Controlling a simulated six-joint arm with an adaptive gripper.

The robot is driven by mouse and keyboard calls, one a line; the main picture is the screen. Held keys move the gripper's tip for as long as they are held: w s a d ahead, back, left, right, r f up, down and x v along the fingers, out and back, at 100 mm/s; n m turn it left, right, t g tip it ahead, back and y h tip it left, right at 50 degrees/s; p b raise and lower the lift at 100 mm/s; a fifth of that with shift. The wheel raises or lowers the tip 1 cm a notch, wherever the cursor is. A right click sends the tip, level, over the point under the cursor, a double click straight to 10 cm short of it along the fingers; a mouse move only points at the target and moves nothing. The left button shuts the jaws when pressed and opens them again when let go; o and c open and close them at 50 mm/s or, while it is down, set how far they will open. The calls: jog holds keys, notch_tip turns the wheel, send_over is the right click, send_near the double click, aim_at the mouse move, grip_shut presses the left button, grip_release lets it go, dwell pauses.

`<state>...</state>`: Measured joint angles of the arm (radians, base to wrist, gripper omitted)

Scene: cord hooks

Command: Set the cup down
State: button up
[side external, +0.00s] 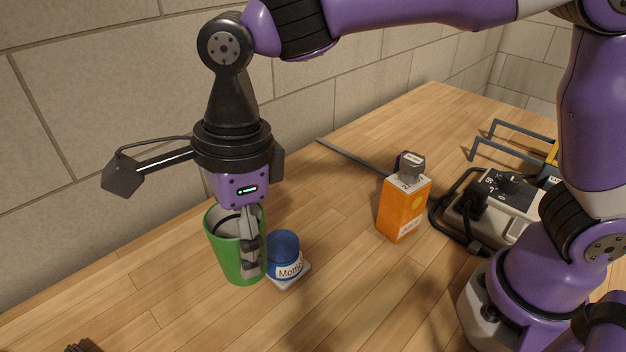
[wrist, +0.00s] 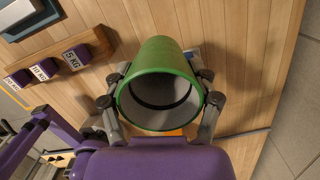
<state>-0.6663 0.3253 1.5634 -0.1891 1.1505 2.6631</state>
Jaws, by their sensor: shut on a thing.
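A green cup (side external: 228,252), grey inside, is upright beside a blue jar in the side view. In the wrist view the cup (wrist: 166,55) has its open mouth towards the camera. My gripper (side external: 253,268) is shut on the cup, and in the wrist view its fingers (wrist: 160,94) press on opposite sides near the rim. The cup looks empty. I cannot tell whether its base touches the table (side external: 150,300).
An orange carton (side external: 403,208) and a dial device (side external: 495,200) are farther right. Weights (wrist: 77,56) sit on a wooden rack. A stone wall (side external: 110,90) runs behind. The front table is mostly clear.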

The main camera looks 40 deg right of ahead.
jog(key=s+a+n, duration=0.4)
jog(key=s+a, duration=0.4)
jog(key=s, duration=0.2)
jog(key=shift+n+g, duration=0.3)
jog(key=shift+n, duration=0.1)
jog(key=shift+w+d+f, duration=0.35)
jog(key=shift+w+f, duration=1.45)
jog(key=shift+w, duration=0.1)
jog(key=shift+w+d+f, duration=0.3)
jog(key=shift+w+f, duration=1.55)
jog(key=shift+w+d+f, duration=0.35)
jog(key=shift+w+f, duration=1.45)
jog(key=shift+w, duration=0.1)
jog(key=shift+f, duration=0.1)
jog(key=o, duration=1)
